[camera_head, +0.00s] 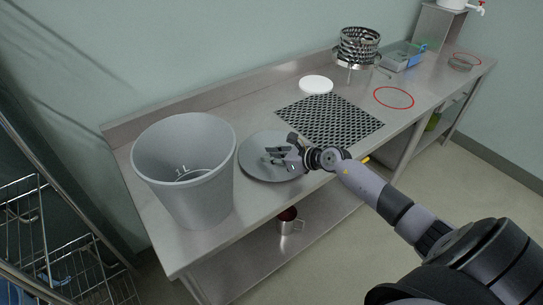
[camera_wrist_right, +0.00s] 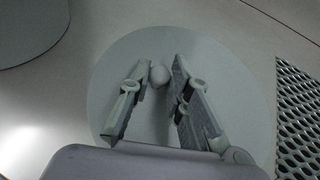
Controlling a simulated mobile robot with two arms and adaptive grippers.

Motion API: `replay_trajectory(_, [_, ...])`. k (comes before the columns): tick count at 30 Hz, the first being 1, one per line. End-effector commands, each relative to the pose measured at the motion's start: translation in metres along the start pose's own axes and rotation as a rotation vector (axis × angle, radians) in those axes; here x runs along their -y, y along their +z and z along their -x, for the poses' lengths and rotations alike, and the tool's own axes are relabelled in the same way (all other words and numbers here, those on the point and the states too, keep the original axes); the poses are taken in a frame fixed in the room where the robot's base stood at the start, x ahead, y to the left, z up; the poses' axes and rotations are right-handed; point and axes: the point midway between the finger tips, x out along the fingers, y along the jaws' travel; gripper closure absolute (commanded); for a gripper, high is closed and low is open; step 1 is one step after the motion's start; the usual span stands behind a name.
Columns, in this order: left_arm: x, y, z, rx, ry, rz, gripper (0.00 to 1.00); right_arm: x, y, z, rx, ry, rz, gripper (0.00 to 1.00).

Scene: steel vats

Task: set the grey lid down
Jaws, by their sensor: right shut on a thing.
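The grey lid (camera_head: 252,168) is a flat round disc with a small knob, over the steel bench between the grey bucket and the black perforated mat. My right gripper (camera_head: 279,156) is above the lid, shut on its knob. In the right wrist view, the lid (camera_wrist_right: 120,70) fills the middle and the knob sits between the fingertips of the gripper (camera_wrist_right: 160,76). The lid looks level and low; I cannot tell whether it touches the bench. My left gripper is not in view.
A large grey bucket (camera_head: 183,165) stands left of the lid. Right of it are the perforated mat (camera_head: 330,120) and a white disc (camera_head: 316,84). Farther back are a steel basket stack (camera_head: 358,46), a blue tray (camera_head: 403,56) and red rings (camera_head: 394,98). A mug (camera_head: 289,226) sits on the lower shelf.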

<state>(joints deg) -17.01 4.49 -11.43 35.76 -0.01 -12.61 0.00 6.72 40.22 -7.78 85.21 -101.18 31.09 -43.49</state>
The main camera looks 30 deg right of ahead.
Motion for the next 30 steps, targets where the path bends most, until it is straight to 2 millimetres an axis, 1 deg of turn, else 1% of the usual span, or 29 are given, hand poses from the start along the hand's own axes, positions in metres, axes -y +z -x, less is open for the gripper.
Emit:
replay_trajectory(5, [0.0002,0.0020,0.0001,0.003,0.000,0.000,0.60,0.0003,0.0008,0.0003,0.001,0.000,0.000,1.00])
replay_trajectory(8, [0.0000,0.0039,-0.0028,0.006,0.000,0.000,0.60,0.0003,-0.0020,-0.0011,0.000,0.000,0.000,1.00])
replay_trajectory(9, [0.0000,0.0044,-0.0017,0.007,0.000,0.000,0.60,0.0002,-0.0013,-0.0006,0.000,0.000,0.000,0.80])
replay_trajectory(17, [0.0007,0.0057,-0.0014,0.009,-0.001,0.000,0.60,0.0002,-0.0008,-0.0004,0.000,0.000,-0.001,0.62])
replay_trajectory(26, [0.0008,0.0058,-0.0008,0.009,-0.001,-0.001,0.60,0.0003,-0.0001,-0.0001,0.000,0.000,0.000,0.61])
replay_trajectory(28, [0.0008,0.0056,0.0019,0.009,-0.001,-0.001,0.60,0.0003,0.0027,0.0012,0.000,0.000,-0.001,0.61])
replay_trajectory(30, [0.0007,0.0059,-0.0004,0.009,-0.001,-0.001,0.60,0.0010,-0.0001,0.0069,-0.001,-0.001,0.001,0.61])
